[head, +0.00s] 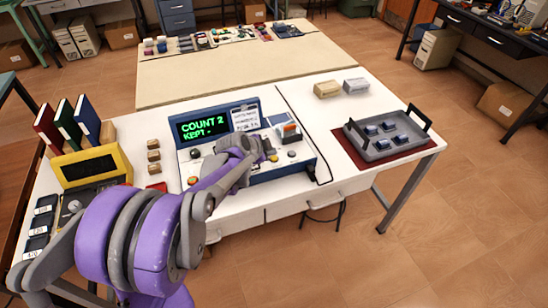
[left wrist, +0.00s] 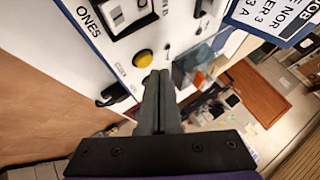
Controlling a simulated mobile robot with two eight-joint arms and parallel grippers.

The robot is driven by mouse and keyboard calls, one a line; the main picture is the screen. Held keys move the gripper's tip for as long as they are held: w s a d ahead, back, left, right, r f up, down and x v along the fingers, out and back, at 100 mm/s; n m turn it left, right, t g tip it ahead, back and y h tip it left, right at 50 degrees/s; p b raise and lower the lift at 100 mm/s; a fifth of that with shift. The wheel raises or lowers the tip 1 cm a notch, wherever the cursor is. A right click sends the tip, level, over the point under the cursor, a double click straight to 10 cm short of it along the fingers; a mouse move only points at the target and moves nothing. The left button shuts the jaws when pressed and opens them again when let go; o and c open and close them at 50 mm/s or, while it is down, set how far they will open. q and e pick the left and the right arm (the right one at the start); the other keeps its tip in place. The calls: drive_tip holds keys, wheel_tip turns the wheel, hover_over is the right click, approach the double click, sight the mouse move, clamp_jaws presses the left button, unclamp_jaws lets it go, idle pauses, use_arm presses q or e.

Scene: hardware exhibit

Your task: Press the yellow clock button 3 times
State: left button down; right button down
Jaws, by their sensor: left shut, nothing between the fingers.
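The console display (head: 202,126) reads "COUNT 2" and "KEPT -" in green. My left gripper (head: 266,150) is over the console, left of the button in the head view. Its fingers (left wrist: 157,76) are shut and empty, tips close beside the button in the wrist view; I cannot tell if they touch it. My right gripper is not in view.
A white card (head: 245,117) stands beside the display. A grey tray (head: 382,148) with several dark blocks is on the right of the table. A yellow-framed box (head: 92,168) and books (head: 67,124) are on the left.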

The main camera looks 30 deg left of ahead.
sight(272, 159)
use_arm(q)
drive_tip(key=shift+f, duration=0.1)
drive_tip(key=shift+f, duration=0.35)
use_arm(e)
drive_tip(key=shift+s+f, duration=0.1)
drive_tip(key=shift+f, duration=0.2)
use_arm(q)
drive_tip(key=shift+f+b, duration=0.5)
drive_tip(key=shift+b, duration=0.05)
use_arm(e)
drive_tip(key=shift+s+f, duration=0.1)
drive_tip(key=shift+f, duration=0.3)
use_arm(q)
drive_tip(key=shift+r, duration=0.1)
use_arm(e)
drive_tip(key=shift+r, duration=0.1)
use_arm(q)
drive_tip(key=shift+r+p, duration=0.6)
drive_tip(key=shift+r, duration=0.2)
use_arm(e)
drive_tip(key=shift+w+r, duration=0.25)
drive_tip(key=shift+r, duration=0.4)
use_arm(q)
drive_tip(key=shift+r, duration=0.15)
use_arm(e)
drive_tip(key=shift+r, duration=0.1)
